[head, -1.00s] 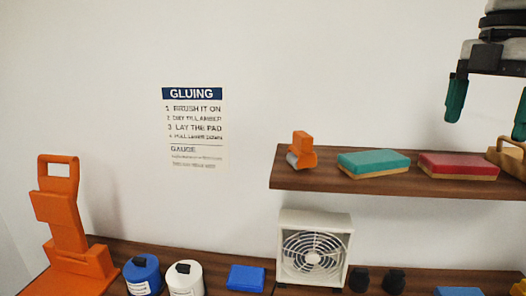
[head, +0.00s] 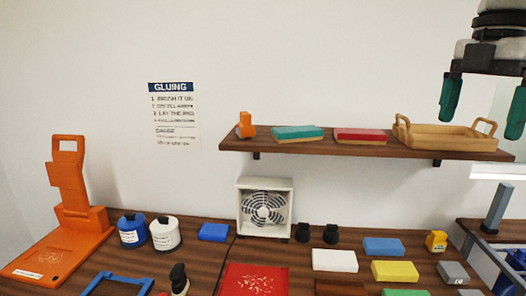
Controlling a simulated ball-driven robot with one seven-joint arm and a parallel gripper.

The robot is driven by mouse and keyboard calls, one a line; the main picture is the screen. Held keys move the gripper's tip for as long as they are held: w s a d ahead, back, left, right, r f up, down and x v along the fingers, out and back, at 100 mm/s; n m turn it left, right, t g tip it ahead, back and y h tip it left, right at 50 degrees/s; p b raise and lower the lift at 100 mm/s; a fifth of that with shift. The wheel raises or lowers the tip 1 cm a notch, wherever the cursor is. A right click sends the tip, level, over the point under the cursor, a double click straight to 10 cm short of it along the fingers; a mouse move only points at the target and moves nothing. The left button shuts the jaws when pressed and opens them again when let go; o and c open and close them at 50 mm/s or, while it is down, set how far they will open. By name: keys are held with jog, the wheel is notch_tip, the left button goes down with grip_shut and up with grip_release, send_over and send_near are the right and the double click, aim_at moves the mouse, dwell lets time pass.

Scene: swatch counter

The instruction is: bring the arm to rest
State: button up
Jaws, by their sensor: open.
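My gripper (head: 483,112) hangs at the upper right of the head view, pointing down. Its two green fingers are wide apart with nothing between them. It shows in front of the right end of the wall shelf, near the wooden tray (head: 447,137). I cannot tell how far it is from the tray in depth. The upper arm links run out of the picture.
The shelf (head: 350,146) also holds an orange tool (head: 246,125), a teal pad (head: 297,132) and a red pad (head: 360,135). Below are a white fan (head: 264,209), an orange press (head: 68,205), bottles, coloured blocks and a red sheet (head: 254,281).

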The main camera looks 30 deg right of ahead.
jog(key=w+a+f+m+t+y, duration=0.1)
jog(key=w+a+f+t+y, duration=0.15)
jog(key=w+a+f, duration=0.45)
jog(key=w+a+f+t+y, duration=0.25)
jog(key=w+f, duration=0.25)
jog(key=w, duration=0.5)
jog(key=w+a+f+m+t, duration=0.1)
jog(key=w+a+f+m, duration=0.15)
jog(key=a+f, duration=0.4)
jog(key=w+a+f+m+t, duration=0.1)
jog(key=a+f+m, duration=0.25)
jog(key=f, duration=0.65)
jog(key=s+a+f+m+g+h, duration=0.1)
jog(key=s+a+f+m, duration=0.4)
jog(key=f, duration=0.6)
jog(key=s+a+f+m+g, duration=0.1)
jog(key=s+a+f, duration=0.2)
jog(key=s+f, duration=0.6)
jog(key=s+d+f+m+g+h, duration=0.1)
jog(key=s+d+f+g+h, duration=0.1)
jog(key=s+f, duration=0.3)
jog(key=s+d+f+m+g+h, duration=0.1)
jog(key=s+f, duration=0.4)
jog(key=s, duration=0.7)
jog(key=shift+s+d+m+g+h, duration=0.3)
jog(key=shift+d+g+h, duration=0.1)
jog(key=shift+h, duration=0.1)
